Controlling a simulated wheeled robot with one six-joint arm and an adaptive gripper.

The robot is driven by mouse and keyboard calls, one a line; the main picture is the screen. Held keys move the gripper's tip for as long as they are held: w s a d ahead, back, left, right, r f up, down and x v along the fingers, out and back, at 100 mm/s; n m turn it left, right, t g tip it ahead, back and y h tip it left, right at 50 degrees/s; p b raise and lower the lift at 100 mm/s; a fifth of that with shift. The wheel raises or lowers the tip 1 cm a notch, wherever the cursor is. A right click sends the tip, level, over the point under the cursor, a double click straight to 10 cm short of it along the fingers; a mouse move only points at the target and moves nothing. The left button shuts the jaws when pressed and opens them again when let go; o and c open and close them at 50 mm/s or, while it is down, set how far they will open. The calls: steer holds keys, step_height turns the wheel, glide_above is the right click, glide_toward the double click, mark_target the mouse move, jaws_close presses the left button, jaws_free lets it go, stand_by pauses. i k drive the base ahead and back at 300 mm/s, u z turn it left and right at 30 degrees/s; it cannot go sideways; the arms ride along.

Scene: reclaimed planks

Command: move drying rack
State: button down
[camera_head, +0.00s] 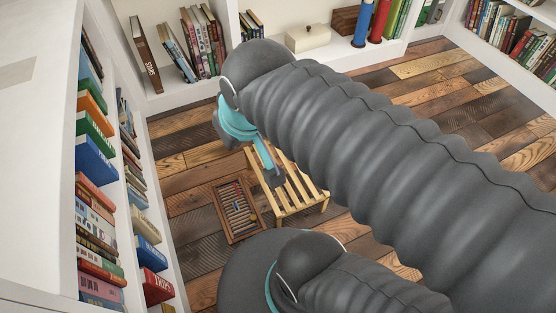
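The drying rack appears to be the low, light wooden slatted frame (297,193) on the plank floor near the middle of the head view. Its slats run lengthwise and its short legs stand on the floor. My arm crosses in front of its upper right side and hides part of it. My gripper (272,177) hangs at the rack's left end and overlaps the slats in the picture. Only its side shows beneath the teal wrist, so I cannot tell whether its fingers are open or touch the rack.
A small wooden frame with rods and beads (238,211) lies on the floor left of the rack. White bookshelves stand on the left (169,240), back and right. A cream box (307,38) sits on the back shelf. Bare planks show at the right.

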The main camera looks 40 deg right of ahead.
mark_target(250, 161)
steer(key=u, duration=0.45)
steer(key=k, duration=0.95)
steer(key=z, duration=0.8)
steer(key=i, duration=0.7)
steer(key=z, duration=0.6)
